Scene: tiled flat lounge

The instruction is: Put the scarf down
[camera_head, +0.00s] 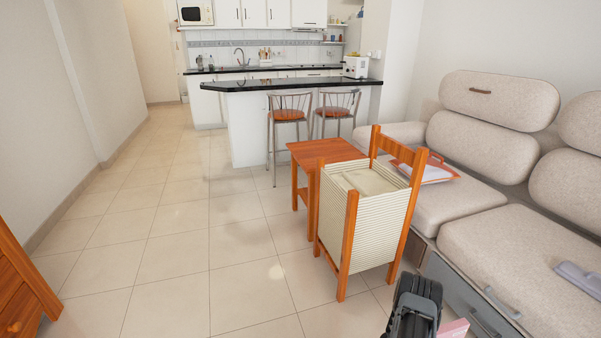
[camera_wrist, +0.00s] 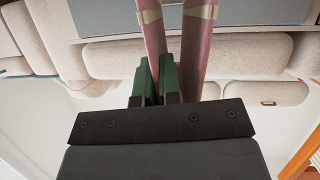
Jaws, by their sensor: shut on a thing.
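The scarf (camera_wrist: 194,50) is pink with tan bands and hangs in two strips in the wrist view. My gripper (camera_wrist: 158,78) has green fingers and is shut on the scarf. The hold point is partly hidden by the fingers. In the head view a small pink patch (camera_head: 455,329), likely the scarf, shows at the bottom edge beside my dark wrist. The rest of it is out of that view.
A beige sofa (camera_head: 533,243) runs along the right, with a folded grey cloth (camera_head: 578,276) and an orange-and-white item (camera_head: 428,170) on it. A wood-framed hamper (camera_head: 372,228) and a small wooden table (camera_head: 325,151) stand beside it. Tiled floor (camera_head: 170,235) is clear at left.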

